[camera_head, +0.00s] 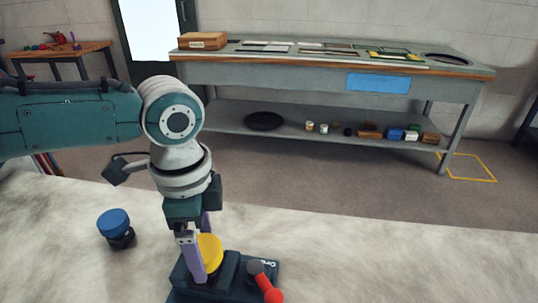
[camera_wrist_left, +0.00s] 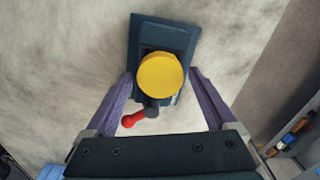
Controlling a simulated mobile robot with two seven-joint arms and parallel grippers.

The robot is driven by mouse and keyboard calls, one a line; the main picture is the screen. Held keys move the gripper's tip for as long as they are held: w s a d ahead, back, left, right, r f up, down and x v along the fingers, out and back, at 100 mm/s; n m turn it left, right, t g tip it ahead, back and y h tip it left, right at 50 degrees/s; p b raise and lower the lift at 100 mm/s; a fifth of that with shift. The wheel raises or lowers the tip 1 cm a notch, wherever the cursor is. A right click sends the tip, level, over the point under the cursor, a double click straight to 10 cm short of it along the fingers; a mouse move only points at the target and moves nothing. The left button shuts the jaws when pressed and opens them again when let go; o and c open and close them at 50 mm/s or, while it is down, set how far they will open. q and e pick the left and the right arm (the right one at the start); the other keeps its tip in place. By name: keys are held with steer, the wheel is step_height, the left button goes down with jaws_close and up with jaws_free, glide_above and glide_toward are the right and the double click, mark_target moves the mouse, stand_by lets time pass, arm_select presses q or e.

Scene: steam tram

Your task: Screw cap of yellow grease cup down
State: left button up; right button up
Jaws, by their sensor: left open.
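The yellow cap of the grease cup (camera_head: 210,250) sits on a dark block-shaped base (camera_head: 232,280) on the pale stone-like surface. In the left wrist view the round yellow cap (camera_wrist_left: 160,76) shows from above, over the dark base (camera_wrist_left: 165,38). My left gripper (camera_head: 203,258) points down at the cap in the head view. In the left wrist view its purple fingers (camera_wrist_left: 160,85) are spread wide, one on each side of the cap, with nothing gripped. A red-knobbed lever (camera_head: 267,284) is at the base's right side, and its red end (camera_wrist_left: 133,119) shows near the left finger. My right gripper is not in view.
A blue-capped dark cup (camera_head: 114,226) stands on the pale surface (camera_head: 400,265) to the left. The surface right of the base is clear. A grey workbench (camera_head: 330,70) with a wooden box (camera_head: 203,41) and small items stands behind, across the floor.

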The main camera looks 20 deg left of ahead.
arm_select(q)
steer(key=shift+p, duration=0.45)
stand_by(0.6)
steer(key=shift+c, duration=0.3)
steer(key=c, duration=1.2)
steer(key=m, duration=0.6)
steer(key=shift+c, duration=0.2)
steer(key=m+b, duration=0.1)
steer(key=m, duration=0.5)
steer(key=shift+f, duration=0.1)
